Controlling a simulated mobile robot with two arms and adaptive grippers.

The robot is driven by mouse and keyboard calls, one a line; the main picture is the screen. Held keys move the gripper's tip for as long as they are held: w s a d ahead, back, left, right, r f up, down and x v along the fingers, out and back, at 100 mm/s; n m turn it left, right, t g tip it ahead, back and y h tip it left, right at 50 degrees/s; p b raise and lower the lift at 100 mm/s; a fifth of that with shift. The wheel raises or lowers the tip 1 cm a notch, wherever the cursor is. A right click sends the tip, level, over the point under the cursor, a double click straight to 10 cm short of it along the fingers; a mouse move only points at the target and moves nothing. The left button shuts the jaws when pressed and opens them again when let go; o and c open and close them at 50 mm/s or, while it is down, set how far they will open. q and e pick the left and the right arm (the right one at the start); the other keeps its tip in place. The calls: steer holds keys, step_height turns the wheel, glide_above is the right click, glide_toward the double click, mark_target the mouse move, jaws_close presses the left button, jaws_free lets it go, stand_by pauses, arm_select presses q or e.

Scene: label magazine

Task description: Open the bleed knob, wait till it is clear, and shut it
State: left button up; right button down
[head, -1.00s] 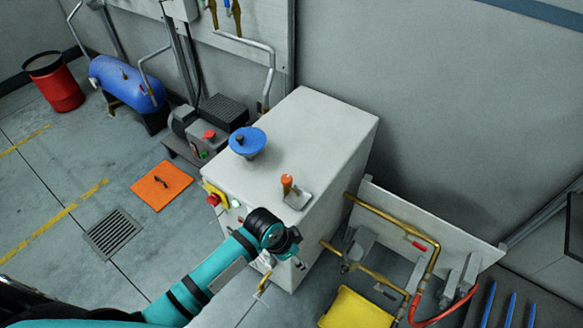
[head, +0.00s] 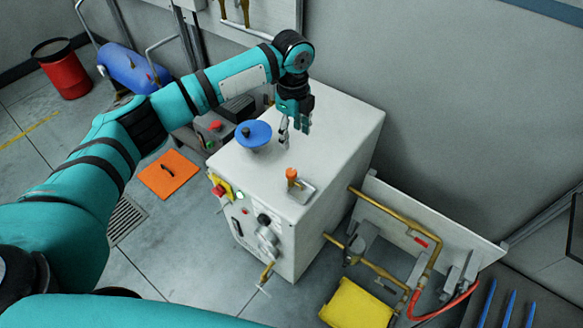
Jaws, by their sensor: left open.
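A white cabinet (head: 330,150) stands in the middle. On its top are a blue disc with a dark knob (head: 254,135) and an orange-topped handle on a small plate (head: 292,177). Its front carries a black round knob (head: 264,219), a grey round fitting (head: 268,240) and a small brass tap (head: 267,272) low down. I cannot tell which of these is the bleed knob. My left gripper (head: 294,138) is open and empty, pointing down over the back part of the cabinet top, just right of the blue disc. My right gripper is out of view.
A red-and-yellow switch (head: 219,187) sits on the cabinet's left front edge. An orange plate (head: 169,175) lies on the floor. The wall is close behind the cabinet.

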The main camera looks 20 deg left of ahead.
mark_target(291, 171)
arm_select(q)
steer(key=f, duration=0.5)
steer(key=f+p, duration=0.1)
steer(key=f, duration=1)
steer(key=shift+w+a+p, duration=0.25)
steer(key=shift+a+p, duration=0.1)
steer(key=shift+p, duration=0.05)
steer(key=shift+c, duration=0.3)
jaws_close()
